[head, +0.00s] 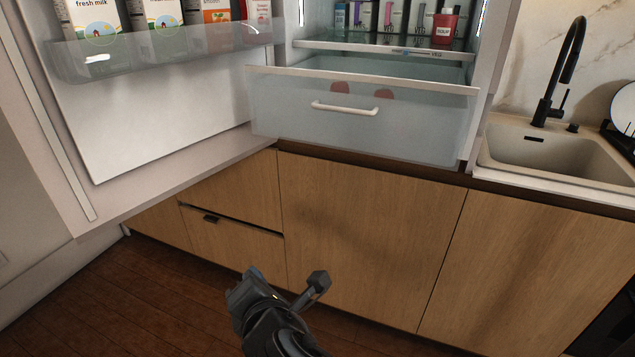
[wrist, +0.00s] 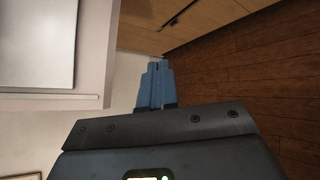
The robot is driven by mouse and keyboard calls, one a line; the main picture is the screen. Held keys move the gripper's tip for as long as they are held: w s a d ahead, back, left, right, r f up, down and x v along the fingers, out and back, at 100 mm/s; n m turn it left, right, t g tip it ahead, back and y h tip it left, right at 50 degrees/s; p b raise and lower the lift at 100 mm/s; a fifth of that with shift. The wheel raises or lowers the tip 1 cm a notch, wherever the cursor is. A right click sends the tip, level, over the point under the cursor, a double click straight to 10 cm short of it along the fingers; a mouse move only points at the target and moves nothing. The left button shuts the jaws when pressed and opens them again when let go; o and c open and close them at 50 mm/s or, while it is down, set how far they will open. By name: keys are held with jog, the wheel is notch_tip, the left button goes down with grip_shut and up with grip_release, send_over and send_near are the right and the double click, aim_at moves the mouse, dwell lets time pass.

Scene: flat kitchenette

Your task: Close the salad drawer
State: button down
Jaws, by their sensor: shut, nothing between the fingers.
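The salad drawer (head: 420,125) is a clear frosted bin with a white bar handle (head: 345,108) on its front. It is pulled out from the bottom of the open fridge, below a glass shelf marked VEG. Two reddish round items (head: 340,88) show blurred inside it. My gripper (head: 252,276) is low in front of the wooden cabinets, below and to the left of the drawer, and touches nothing. In the wrist view its blue fingers (wrist: 157,88) are together and empty. The drawer does not show in the wrist view.
The fridge door (head: 165,125) stands wide open at the left, with milk cartons (head: 92,22) in its shelf. Several bottles and boxes (head: 392,18) stand on the shelf above the drawer. A sink (head: 560,150) with a black tap is at the right. The wooden floor (head: 120,300) is clear.

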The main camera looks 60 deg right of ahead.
jog(key=w+d+r+n+g+h, duration=0.25)
jog(key=d+r+h, duration=0.25)
jog(key=d+r, duration=0.4)
jog(key=g+h, duration=0.4)
jog(key=g, duration=0.3)
send_near(326, 113)
jog(key=d+p, duration=0.1)
jog(key=d, duration=0.5)
jog(key=shift+w+d, duration=0.15)
jog(key=shift+d, duration=0.25)
